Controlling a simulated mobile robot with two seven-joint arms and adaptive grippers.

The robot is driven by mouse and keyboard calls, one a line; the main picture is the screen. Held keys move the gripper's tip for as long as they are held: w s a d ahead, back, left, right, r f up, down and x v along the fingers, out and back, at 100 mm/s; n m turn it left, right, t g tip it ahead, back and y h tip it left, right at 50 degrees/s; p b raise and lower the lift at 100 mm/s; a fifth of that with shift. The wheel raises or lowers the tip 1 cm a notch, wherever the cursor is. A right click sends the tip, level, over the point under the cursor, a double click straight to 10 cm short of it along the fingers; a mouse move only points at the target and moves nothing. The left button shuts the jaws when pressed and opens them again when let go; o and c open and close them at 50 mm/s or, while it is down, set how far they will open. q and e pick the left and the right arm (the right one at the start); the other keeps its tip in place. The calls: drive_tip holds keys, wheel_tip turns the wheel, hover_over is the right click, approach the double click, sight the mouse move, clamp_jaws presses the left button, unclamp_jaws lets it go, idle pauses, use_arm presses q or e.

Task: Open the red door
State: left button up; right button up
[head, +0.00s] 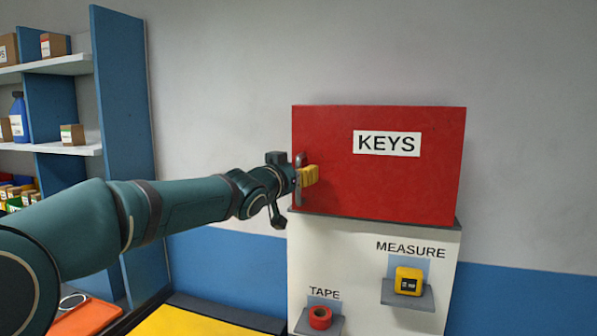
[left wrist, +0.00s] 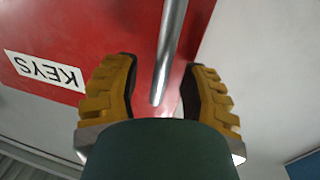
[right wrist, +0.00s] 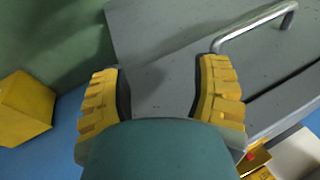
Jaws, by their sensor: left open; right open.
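The red door (head: 400,185) bears a white KEYS label (head: 387,143) and looks closed in the head view. A grey bar handle (head: 299,180) stands upright at its left edge. My left gripper (head: 308,176) is at that handle. In the left wrist view the handle (left wrist: 168,55) runs between the two open yellow fingers of my left gripper (left wrist: 160,92), with a gap visible on both sides. My right gripper (right wrist: 160,90) is open and empty in the right wrist view, in front of a grey surface.
Below the door, a white panel (head: 340,250) has small shelves with a red tape roll (head: 320,317) and a yellow measure (head: 408,281). A blue shelf unit (head: 125,130) stands left. The right wrist view shows a grey bar handle (right wrist: 258,27) and a yellow block (right wrist: 22,108).

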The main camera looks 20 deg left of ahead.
use_arm(q)
drive_tip(key=shift+w, duration=0.1)
clamp_jaws()
idle(0.3)
